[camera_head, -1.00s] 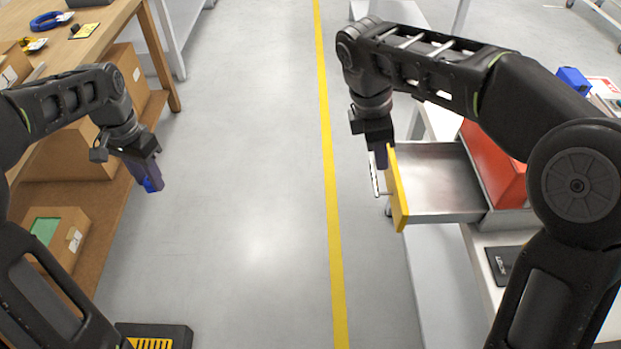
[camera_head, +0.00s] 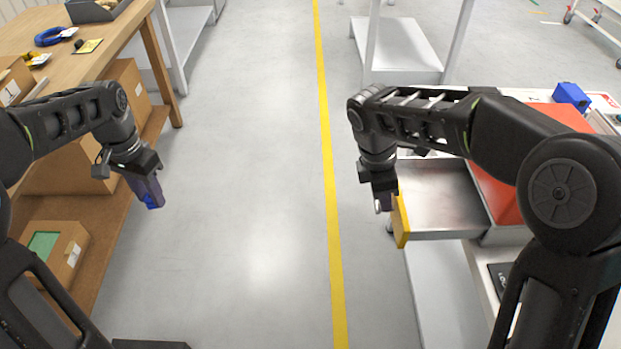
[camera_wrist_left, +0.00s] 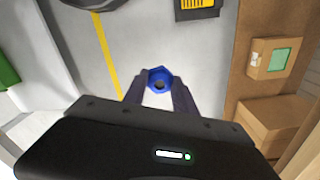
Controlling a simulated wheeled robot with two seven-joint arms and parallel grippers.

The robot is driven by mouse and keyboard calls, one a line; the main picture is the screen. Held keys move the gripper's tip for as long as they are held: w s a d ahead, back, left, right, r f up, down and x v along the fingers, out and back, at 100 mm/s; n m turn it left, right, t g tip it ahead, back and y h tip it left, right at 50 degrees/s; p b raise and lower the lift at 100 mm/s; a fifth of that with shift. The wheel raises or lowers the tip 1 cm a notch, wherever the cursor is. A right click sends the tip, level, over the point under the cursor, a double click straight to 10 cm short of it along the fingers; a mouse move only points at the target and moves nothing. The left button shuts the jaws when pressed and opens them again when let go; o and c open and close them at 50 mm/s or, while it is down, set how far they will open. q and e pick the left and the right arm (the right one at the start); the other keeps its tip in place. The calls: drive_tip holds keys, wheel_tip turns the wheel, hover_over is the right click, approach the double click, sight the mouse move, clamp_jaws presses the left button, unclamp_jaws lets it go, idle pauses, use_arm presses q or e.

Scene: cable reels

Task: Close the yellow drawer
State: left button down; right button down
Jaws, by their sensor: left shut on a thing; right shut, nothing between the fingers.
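The drawer (camera_head: 452,201) with the yellow front (camera_head: 401,221) is pulled open from an orange cabinet (camera_head: 497,195) at the right in the head view. Its metal inside looks empty. My right gripper (camera_head: 382,204) is shut and empty, pointing down at the drawer's yellow front, on its outer side. Whether it touches the front or handle cannot be told. My left gripper (camera_head: 151,199) is over the floor aisle at the left, shut on a blue ring-shaped part (camera_wrist_left: 160,80), which shows between its fingers in the left wrist view.
A wooden workbench (camera_head: 120,32) with cardboard boxes (camera_head: 128,85) on its lower shelf stands at the left.

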drive_tip(key=shift+d+f, duration=0.2)
drive_tip(key=shift+f, duration=0.5)
